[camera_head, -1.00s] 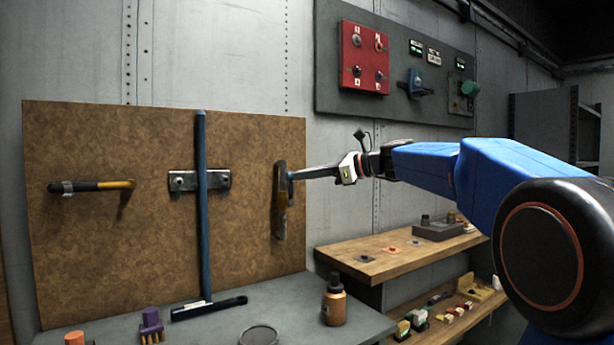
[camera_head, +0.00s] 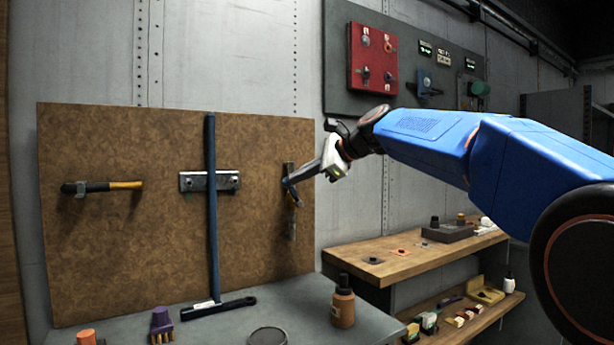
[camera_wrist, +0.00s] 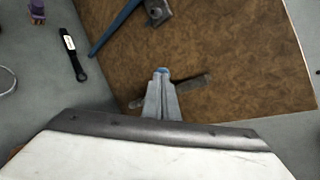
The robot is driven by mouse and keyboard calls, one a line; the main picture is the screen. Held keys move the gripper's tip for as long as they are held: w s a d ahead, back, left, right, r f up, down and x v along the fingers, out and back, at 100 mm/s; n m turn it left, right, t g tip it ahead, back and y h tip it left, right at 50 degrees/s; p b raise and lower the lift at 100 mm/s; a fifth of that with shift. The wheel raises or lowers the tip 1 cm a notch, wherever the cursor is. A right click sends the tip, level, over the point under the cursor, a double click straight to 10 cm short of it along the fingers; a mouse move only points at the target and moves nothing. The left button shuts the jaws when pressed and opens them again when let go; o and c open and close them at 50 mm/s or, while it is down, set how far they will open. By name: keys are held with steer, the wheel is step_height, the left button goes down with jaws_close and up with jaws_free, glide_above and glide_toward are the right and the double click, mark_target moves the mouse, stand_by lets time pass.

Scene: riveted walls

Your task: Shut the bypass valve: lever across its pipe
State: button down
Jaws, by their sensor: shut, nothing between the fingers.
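My gripper (camera_head: 288,184) is shut and empty, in front of the right part of the brown board, well to the left of and below the panel. Its fingers also show in the wrist view (camera_wrist: 161,92), close to a dark narrow bar (camera_wrist: 193,85) on the board. I cannot tell whether they touch it.
A hammer (camera_head: 108,186) and a blue-handled squeegee (camera_head: 212,250) are on the brown board (camera_head: 90,250). A red switch plate (camera_head: 372,50) and a green knob (camera_head: 479,88) share the panel. An orange bottle (camera_head: 343,305) stands on the grey bench; a wooden shelf (camera_head: 400,262) is beside it.

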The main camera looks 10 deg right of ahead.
steer(key=s+a+f+n+t+h, duration=0.1)
steer(key=a+f+n+h, duration=0.4)
steer(key=h, duration=0.1)
steer(key=shift+s+a+f, duration=0.3)
steer(key=shift+s, duration=0.05)
stand_by(0.4)
steer(key=shift+d, duration=0.15)
stand_by(0.6)
steer(key=shift+w+d+f, duration=0.2)
steer(key=shift+d+f, duration=0.05)
steer(key=shift+d, duration=0.3)
